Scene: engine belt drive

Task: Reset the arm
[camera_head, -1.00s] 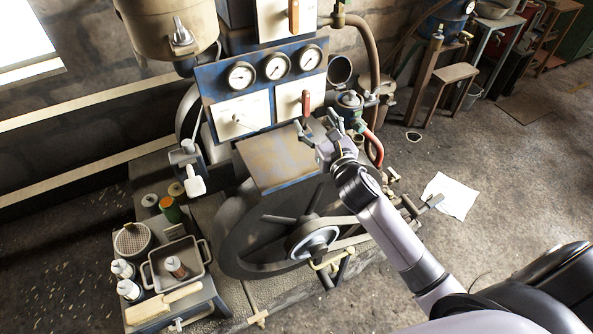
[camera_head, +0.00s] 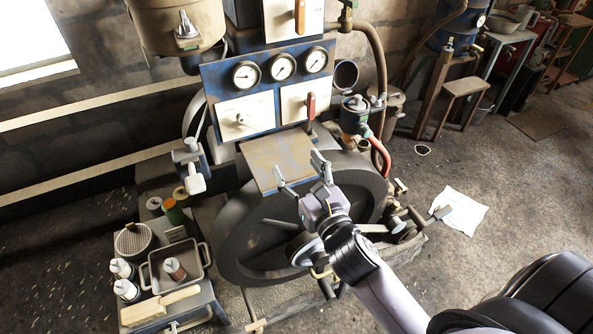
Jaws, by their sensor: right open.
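My right arm reaches in from the lower right. My right gripper (camera_head: 299,172) is open and empty, its two fingers spread over the front edge of the tan, blue-edged plate (camera_head: 272,158). I cannot tell whether it touches the plate. Below and behind the gripper is the large dark flywheel (camera_head: 243,228) of the belt drive. The arm hides part of the wheel and most of its small pulley hub (camera_head: 300,250). My left gripper is not in view.
A blue gauge panel (camera_head: 268,96) with a red-handled lever (camera_head: 311,106) stands behind. A side table at lower left carries a metal tray (camera_head: 155,283), bottles and a brush (camera_head: 160,306). White paper (camera_head: 461,211) lies on open floor at right.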

